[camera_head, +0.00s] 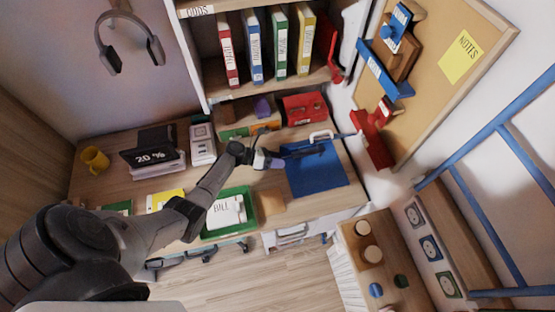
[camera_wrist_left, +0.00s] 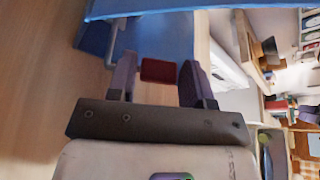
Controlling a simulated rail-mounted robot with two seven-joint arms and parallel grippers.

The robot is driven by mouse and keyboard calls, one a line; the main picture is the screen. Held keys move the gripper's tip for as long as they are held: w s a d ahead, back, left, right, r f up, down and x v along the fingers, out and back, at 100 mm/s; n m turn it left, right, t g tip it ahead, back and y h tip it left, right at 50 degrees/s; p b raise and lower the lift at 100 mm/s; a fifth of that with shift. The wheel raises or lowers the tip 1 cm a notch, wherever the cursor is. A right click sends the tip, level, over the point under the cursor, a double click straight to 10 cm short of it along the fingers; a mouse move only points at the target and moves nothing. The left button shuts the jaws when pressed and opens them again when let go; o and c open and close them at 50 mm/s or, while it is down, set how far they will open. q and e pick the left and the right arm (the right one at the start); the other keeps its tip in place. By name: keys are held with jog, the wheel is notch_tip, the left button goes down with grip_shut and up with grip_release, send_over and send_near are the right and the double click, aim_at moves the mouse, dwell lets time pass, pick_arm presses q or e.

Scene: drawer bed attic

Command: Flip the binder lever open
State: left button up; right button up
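A blue binder (camera_head: 318,172) lies on the right part of the desk; its blue surface also fills the upper part of the left wrist view (camera_wrist_left: 165,35). My left gripper (camera_head: 279,160) is at the binder's left upper edge. In the left wrist view its two purple-grey fingers (camera_wrist_left: 160,82) stand apart. A small dark red block (camera_wrist_left: 160,70) shows in the gap between them, with the binder behind it. I cannot tell whether this block is part of the lever, or whether the fingers touch it. A metal rod (camera_wrist_left: 113,42) shows by the binder's left side. My right gripper is out of view.
A red box (camera_head: 305,108) and a white loop (camera_head: 321,135) are just behind the binder. A green tray (camera_head: 232,225) with paper is at its left front. Upright binders (camera_head: 254,48) fill the shelf above. A corkboard (camera_head: 430,70) rises at the right.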

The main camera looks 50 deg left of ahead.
pick_arm(q)
jog(key=o, duration=0.3)
jog(key=shift+s+a+r, duration=0.25)
jog(key=shift+s+a, duration=0.15)
jog(key=p+v, duration=0.2)
jog(key=v, duration=1)
jog(key=shift+s+a, duration=0.15)
jog(key=shift+s, duration=0.1)
